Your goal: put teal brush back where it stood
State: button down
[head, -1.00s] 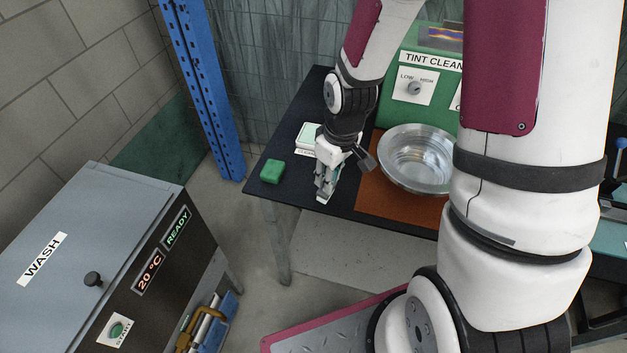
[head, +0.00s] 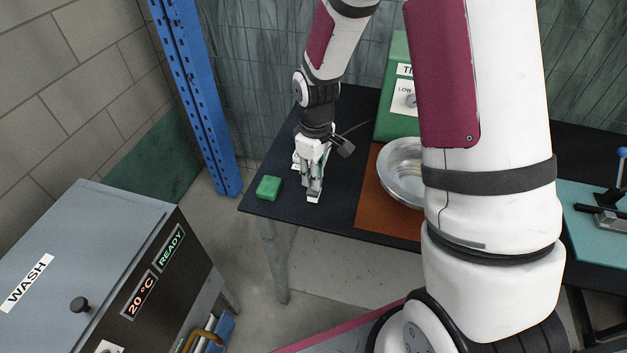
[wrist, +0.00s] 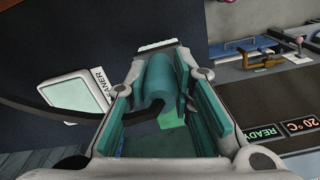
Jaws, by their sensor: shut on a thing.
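My gripper (head: 314,183) is over the dark table near its front edge and points down. It is shut on the teal brush, whose teal handle (wrist: 155,75) sits between the finger pads in the wrist view. The brush's white end sticks out beyond the fingers, and shows in the head view as a small white piece (head: 313,199) under the fingertips. Whether it touches the table I cannot tell. A white dish with a label ending "EANER" (wrist: 75,94) lies beside the gripper; in the head view the gripper mostly hides it.
A green block (head: 268,188) sits at the table's left front corner. A metal bowl (head: 400,170) stands on a brown mat (head: 375,215) to the right. The grey WASH cabinet (head: 90,240) is at lower left, and a blue post (head: 195,100) stands behind.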

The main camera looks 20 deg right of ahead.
jog(key=shift+w+f, duration=0.15)
jog(key=shift+w, duration=0.35)
jog(key=shift+f+p, duration=0.35)
jog(key=shift+f, duration=1.3)
jog(key=shift+f, duration=0.1)
jog(key=c, duration=1.4)
grip_release()
